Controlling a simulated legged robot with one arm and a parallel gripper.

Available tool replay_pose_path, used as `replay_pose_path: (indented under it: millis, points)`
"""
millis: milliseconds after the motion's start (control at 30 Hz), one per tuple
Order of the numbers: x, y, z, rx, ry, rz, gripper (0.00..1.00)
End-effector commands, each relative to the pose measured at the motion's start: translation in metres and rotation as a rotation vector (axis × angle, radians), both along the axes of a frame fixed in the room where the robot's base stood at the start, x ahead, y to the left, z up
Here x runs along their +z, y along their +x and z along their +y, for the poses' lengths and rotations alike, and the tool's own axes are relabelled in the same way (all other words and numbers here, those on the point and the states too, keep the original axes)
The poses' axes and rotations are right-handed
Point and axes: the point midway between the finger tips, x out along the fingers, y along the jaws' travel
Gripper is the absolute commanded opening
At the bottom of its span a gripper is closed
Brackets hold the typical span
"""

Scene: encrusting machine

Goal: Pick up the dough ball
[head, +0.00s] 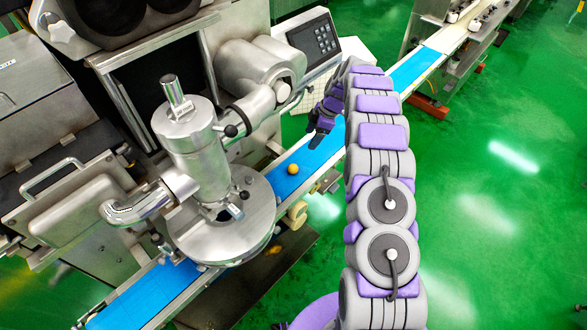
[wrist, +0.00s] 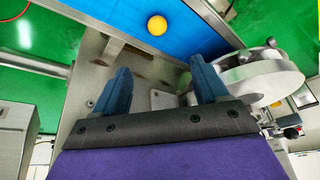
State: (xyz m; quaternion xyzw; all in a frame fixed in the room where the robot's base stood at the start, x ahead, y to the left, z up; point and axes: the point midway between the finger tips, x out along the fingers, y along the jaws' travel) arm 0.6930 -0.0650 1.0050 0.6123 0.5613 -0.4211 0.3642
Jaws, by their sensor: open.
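The dough ball (head: 293,169) is a small yellow-orange ball on the blue conveyor belt (head: 318,150), just right of the machine's round steel disc. In the wrist view the dough ball (wrist: 157,25) lies on the blue belt (wrist: 100,8) near the top, beyond the fingertips and between their lines. My gripper (wrist: 160,82) is open and empty, with its two dark blue fingers apart. In the head view my gripper (head: 315,135) hangs over the belt, up and to the right of the ball, apart from it. My arm partly hides the belt's right part.
The steel encrusting machine (head: 190,130) with its round disc (head: 225,225) stands left of the ball. A control panel (head: 315,38) is behind the belt. The belt has metal side rails. A second blue conveyor (head: 415,65) continues at upper right. Green floor is open at right.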

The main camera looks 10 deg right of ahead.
Motion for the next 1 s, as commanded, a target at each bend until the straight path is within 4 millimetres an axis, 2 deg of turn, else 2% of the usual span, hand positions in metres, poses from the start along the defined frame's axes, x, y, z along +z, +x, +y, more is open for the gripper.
replay_pose_path:
  millis: [267, 367, 800, 1000]
  points:
    - [-0.017, 0.004, 0.010, 0.026, -0.003, -0.014, 0.73]
    - [-0.030, 0.004, 0.017, 0.025, -0.004, -0.013, 0.73]
    - [-0.109, 0.006, 0.037, 0.022, 0.008, -0.011, 0.73]
    - [-0.123, 0.006, 0.047, 0.023, 0.003, -0.012, 0.73]
